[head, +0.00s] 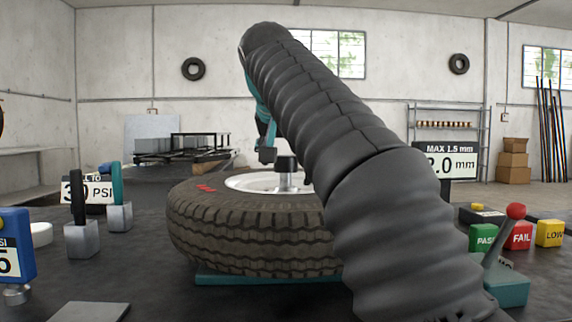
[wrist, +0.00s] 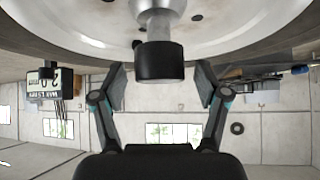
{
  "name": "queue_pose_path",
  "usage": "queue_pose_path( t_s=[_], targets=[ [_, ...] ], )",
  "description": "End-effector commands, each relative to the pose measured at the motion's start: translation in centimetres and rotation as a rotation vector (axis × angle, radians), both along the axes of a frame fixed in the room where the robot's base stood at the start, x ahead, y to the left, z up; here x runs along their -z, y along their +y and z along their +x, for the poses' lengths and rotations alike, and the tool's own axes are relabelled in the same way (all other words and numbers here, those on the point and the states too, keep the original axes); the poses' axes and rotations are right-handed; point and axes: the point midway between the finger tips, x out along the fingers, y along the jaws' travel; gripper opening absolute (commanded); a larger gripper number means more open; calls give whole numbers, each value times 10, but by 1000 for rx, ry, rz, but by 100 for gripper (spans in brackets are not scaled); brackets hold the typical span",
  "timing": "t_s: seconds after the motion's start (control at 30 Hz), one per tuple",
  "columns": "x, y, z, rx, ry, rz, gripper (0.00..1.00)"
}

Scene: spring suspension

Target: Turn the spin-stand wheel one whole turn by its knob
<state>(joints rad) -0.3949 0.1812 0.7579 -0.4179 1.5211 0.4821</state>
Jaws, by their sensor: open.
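The wheel is a dark tyre (head: 255,238) with a pale rim (head: 245,182), lying flat on a teal base (head: 260,280). A black round cap (head: 286,163) tops a metal post near the wheel's middle; I cannot tell whether this is the knob. The cap also shows in the wrist view (wrist: 160,62), with a smaller dark piece (wrist: 138,45) beside it. My gripper (head: 267,154) is just left of the cap in the head view. In the wrist view my gripper (wrist: 160,84) is open, its fingers either side of the cap in the picture; contact is unclear.
My arm hides the wheel's right side. Tool holders (head: 82,238) and a blue gauge (head: 14,245) stand left. A red-knobbed lever (head: 515,212), a green PASS block (head: 482,237), a red FAIL block (head: 519,236) and a display (head: 450,162) stand right.

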Motion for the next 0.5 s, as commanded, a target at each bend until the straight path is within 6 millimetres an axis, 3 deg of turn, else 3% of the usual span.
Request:
queue_pose_path(
  t_s=[0.4,0.5],
  targets=[
    [5,-1,5,-1,0,0,74],
    [5,-1,5,-1,0,0,49]
  ],
)
